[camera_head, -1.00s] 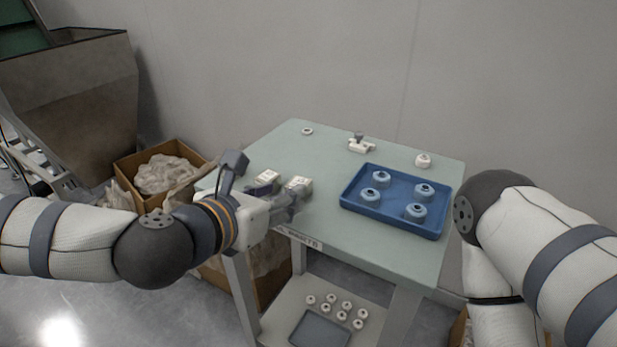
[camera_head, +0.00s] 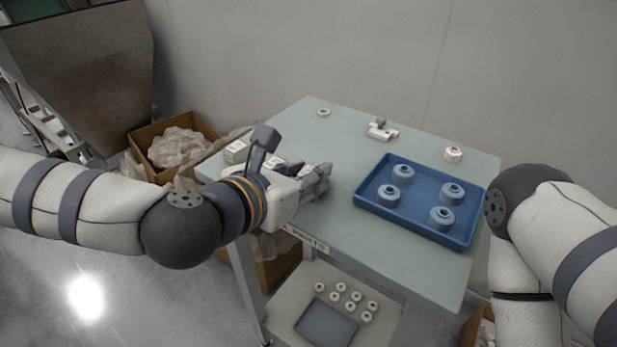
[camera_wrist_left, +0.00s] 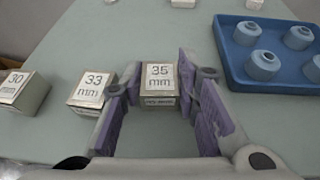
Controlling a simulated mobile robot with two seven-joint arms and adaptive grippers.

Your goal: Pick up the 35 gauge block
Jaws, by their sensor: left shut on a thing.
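The 35 gauge block is a small pale block with a white label reading 35 mm. In the left wrist view the 35 gauge block (camera_wrist_left: 160,84) sits between the purple-padded fingers. My left gripper (camera_head: 316,182) is shut on it, at the left part of the green table; the fingers also show in the left wrist view (camera_wrist_left: 160,95). In the head view the gripper hides much of the block. I cannot tell whether it is clear of the tabletop. My right gripper is out of the frames; only my right arm shows.
The 33 mm block (camera_wrist_left: 88,92) stands close left of the fingers, and the 30 mm block (camera_wrist_left: 24,92) further left. A blue tray (camera_head: 472,232) with several blue-grey parts is to the right. A white ring (camera_head: 323,112) and a small fixture (camera_head: 381,131) stand at the back.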

